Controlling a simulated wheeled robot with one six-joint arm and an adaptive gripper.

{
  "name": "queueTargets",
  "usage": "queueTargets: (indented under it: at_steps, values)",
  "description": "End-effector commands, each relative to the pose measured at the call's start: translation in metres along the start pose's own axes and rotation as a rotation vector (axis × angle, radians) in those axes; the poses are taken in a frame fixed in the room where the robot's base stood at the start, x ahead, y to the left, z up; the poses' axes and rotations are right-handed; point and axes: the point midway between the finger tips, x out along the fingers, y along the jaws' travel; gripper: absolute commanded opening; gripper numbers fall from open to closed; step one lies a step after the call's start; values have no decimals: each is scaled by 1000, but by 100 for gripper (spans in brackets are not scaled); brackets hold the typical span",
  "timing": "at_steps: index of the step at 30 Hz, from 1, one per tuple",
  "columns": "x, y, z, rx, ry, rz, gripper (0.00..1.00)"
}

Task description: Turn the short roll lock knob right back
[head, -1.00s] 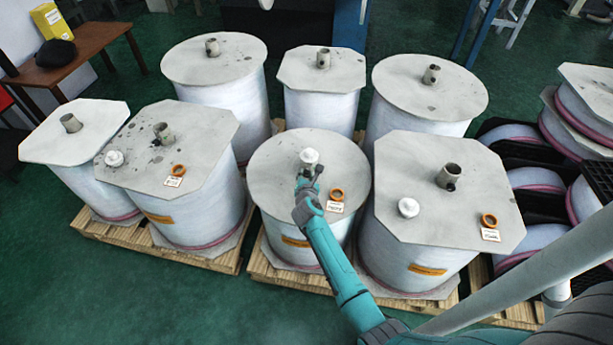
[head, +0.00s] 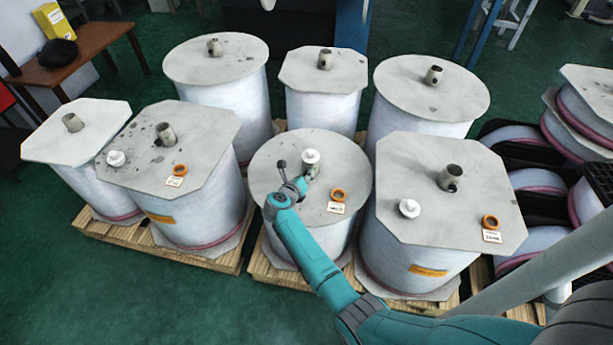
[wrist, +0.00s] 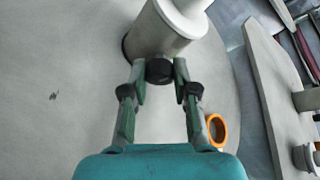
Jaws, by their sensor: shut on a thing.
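The roll (head: 265,180) with the round grey top stands in the middle of the front row. A grey core tube with a white cap (head: 311,157) rises from its top. In the wrist view, a small dark round lock knob (wrist: 159,70) sits on the side of the core tube (wrist: 155,38), between my two fingertips. My gripper (wrist: 160,74) is shut on this knob. In the head view, my gripper (head: 304,181) is beside the core tube, partly covered by my wrist. The knob is hidden there.
An orange ring (head: 338,194) and a small label (head: 336,208) lie on the same top, right of my gripper. A roll (head: 480,210) stands close on the right, another (head: 205,190) on the left. More rolls stand behind.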

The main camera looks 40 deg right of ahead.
Motion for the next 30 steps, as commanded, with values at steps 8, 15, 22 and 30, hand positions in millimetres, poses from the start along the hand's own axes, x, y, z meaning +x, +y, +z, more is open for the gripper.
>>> queueTargets:
  at_steps: [8,15,22,30]
  values:
    - [0,3,1,-238,14,-112,0]
    - [0,4,1,-443,28,-212,0]
    - [0,6,0,-635,40,-305,0]
    - [1,6,-1,-823,54,-398,0]
